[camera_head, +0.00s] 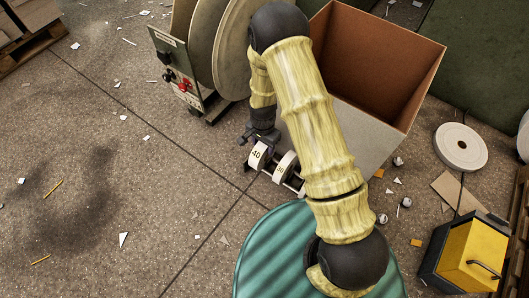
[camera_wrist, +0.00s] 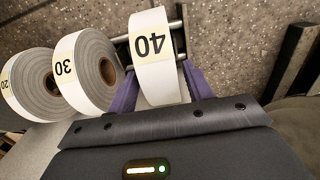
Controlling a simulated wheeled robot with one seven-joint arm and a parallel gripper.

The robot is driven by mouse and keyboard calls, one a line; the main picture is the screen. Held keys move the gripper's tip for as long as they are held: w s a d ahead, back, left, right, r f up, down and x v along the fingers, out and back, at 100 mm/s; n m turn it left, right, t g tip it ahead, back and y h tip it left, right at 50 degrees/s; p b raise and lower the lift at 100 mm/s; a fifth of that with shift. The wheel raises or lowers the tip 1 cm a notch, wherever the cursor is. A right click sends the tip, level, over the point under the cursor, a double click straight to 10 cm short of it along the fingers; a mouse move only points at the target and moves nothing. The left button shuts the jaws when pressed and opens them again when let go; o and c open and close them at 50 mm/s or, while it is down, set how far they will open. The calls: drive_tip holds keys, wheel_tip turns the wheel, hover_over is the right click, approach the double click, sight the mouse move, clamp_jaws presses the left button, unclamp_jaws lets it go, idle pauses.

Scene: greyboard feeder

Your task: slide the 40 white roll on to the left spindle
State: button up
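The white 40 roll (camera_head: 257,154) sits at the left end of a low rack, its number label facing up. In the wrist view the 40 roll (camera_wrist: 158,70) stands between the two purple fingers of my gripper (camera_wrist: 160,75), one finger close along each side. I cannot tell whether the fingers press on it. In the head view my gripper (camera_head: 262,136) is just above and behind the roll, partly hidden by my arm. The left spindle cannot be made out; large grey discs (camera_head: 236,45) stand beside a control panel (camera_head: 180,75) at the top.
The 30 roll (camera_wrist: 85,75) and the 20 roll (camera_wrist: 27,85) stand left of the 40 roll in the wrist view. A large open box (camera_head: 410,90) stands right of my arm. A yellow-fronted case (camera_head: 470,258) is at lower right.

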drive_tip(key=c, duration=0.8)
drive_tip(key=shift+r+p, duration=3.5)
